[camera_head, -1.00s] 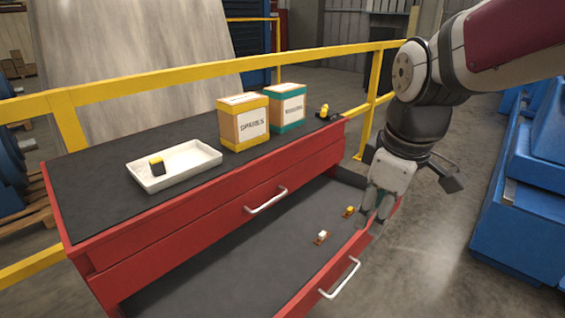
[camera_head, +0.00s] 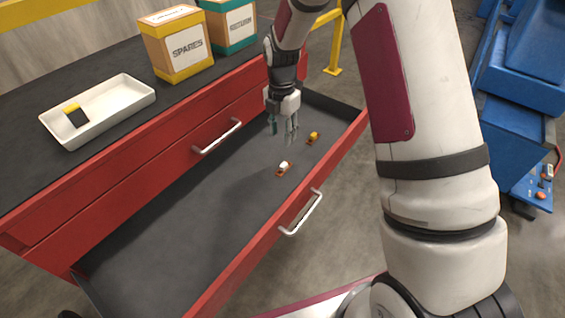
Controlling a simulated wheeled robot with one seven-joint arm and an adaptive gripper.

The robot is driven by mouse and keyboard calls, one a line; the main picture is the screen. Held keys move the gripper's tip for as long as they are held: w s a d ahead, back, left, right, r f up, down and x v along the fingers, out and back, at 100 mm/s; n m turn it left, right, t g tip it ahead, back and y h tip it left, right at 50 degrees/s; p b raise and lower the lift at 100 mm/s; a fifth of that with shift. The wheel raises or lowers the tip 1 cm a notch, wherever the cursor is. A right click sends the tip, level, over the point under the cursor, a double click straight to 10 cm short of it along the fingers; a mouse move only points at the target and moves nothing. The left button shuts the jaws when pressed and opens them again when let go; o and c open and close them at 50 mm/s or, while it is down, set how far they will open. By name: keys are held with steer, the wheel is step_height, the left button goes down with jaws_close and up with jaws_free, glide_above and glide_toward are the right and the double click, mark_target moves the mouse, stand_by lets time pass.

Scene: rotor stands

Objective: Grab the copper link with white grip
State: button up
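The copper link with white grip (camera_head: 284,168) lies on the dark floor of the open red drawer, a small copper-coloured piece with a white block on top. A similar piece with a yellow-orange grip (camera_head: 313,137) lies a little behind it and to the right. My gripper (camera_head: 283,134) points down over the drawer, behind the white-grip link and left of the yellow one in the picture. Its fingers look spread and hold nothing that I can see. It appears above the drawer floor and apart from both pieces; its exact height is hard to tell.
The open drawer (camera_head: 180,215) has a red front with a silver handle (camera_head: 302,212). On the cabinet top stand a white tray (camera_head: 118,100) with a yellow-black piece (camera_head: 75,115), the SPARES box (camera_head: 180,48) and the RETURN box (camera_head: 232,25). Blue equipment (camera_head: 525,80) stands at right.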

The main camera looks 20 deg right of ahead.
glide_above(283, 166)
steer(key=f, duration=0.8)
steer(key=shift+w, duration=0.3)
steer(key=f, duration=0.2)
steer(key=f+p, duration=0.1)
steer(key=f, duration=0.1)
steer(key=shift+s, duration=0.25)
steer(key=shift+f, duration=0.6)
jaws_close()
